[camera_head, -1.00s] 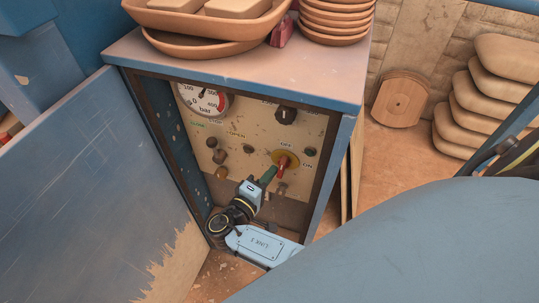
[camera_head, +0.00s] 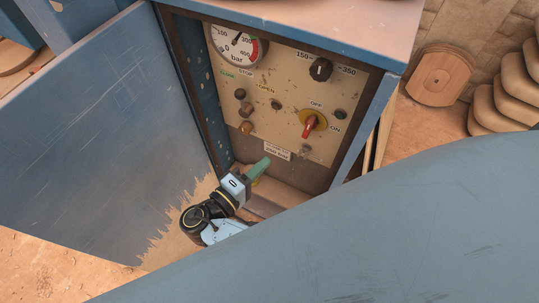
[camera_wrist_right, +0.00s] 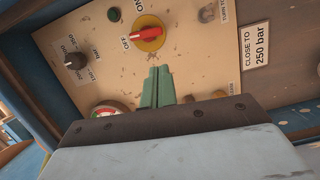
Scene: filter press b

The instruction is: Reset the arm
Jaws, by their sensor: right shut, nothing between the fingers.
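My right gripper (camera_head: 262,164) is shut and empty, its green fingers in front of the lower part of the control panel (camera_head: 262,85). It is apart from the red switch (camera_head: 308,127), which sits on a yellow disc between the OFF and ON labels, above and right of the fingertips. The right wrist view shows the closed green fingers (camera_wrist_right: 157,86) pointing at the panel, with the red switch (camera_wrist_right: 148,34) just beyond their tips. My left gripper is out of view.
The panel has a pressure gauge (camera_head: 236,45), a black dial (camera_head: 320,69) and several small buttons. It sits inside a blue cabinet, with its open door (camera_head: 110,130) to the left. A round wooden board (camera_head: 440,76) leans at the right.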

